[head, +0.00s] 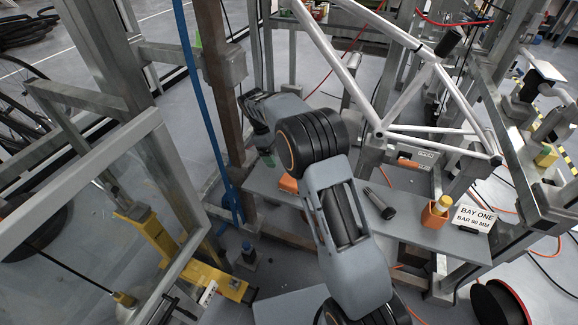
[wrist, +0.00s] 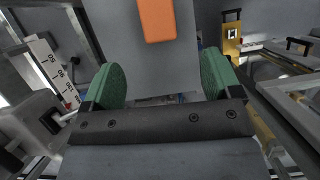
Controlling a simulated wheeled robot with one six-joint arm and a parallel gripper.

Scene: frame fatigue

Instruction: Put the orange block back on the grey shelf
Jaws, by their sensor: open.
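The orange block (wrist: 157,20) lies on a flat grey surface (wrist: 115,30) at the top of the wrist view. In the head view the orange block (head: 288,183) shows at the left part of the grey shelf (head: 400,221), partly covered by my arm. My gripper (wrist: 162,82) has its two green fingers wide apart with nothing between them. The block is beyond the fingertips in that view, apart from them. In the head view my gripper (head: 266,156) is mostly hidden behind my arm, with a bit of green showing just left of the block.
A brown post (head: 219,80) and blue hose (head: 203,90) stand left of my gripper. White tubes (head: 400,100) rise behind.

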